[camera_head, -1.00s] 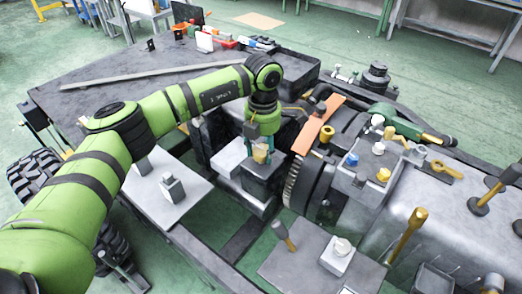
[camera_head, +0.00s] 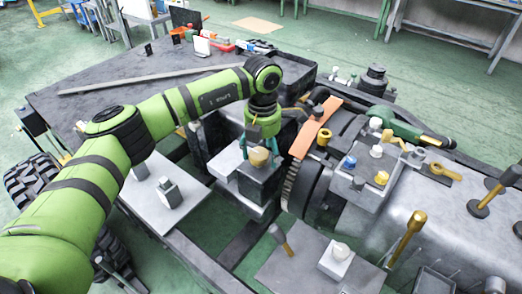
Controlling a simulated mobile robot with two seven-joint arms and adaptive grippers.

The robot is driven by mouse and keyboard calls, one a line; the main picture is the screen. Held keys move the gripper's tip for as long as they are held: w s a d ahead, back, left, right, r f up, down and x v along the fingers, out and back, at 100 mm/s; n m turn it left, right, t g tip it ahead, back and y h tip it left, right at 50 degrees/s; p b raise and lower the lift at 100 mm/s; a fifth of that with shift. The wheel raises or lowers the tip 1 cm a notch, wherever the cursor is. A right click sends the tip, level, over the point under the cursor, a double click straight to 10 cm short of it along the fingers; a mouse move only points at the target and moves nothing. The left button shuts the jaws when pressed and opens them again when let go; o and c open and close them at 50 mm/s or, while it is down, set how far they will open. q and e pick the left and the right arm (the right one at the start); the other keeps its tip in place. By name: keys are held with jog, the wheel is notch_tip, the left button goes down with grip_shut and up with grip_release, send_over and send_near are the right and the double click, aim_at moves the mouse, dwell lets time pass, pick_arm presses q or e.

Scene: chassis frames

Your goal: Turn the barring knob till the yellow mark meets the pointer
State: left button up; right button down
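A round tan knob (camera_head: 259,157), which looks like the barring knob, sits on top of a dark block (camera_head: 260,182) beside the toothed wheel (camera_head: 290,187). My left gripper (camera_head: 262,147) points down over the knob, with its fingers around the knob's sides. I cannot tell whether the fingers press on it or stand clear. The yellow mark and the pointer cannot be made out; the gripper covers part of the knob. My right gripper is not in view.
An orange guard (camera_head: 316,127) curves over the wheel just right of my gripper. The grey engine housing with several caps and a yellow-handled lever (camera_head: 407,236) fills the right. A light plate (camera_head: 166,197) lies to the left, and a flat plate (camera_head: 290,270) in front.

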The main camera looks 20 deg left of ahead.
aim_at(262, 152)
pick_arm(q)
jog(key=shift+s+a, duration=0.1)
jog(key=shift+a, duration=0.1)
jog(key=shift+r, duration=0.45)
notch_tip(262, 152, up, 11)
jog(key=shift+d, duration=0.15)
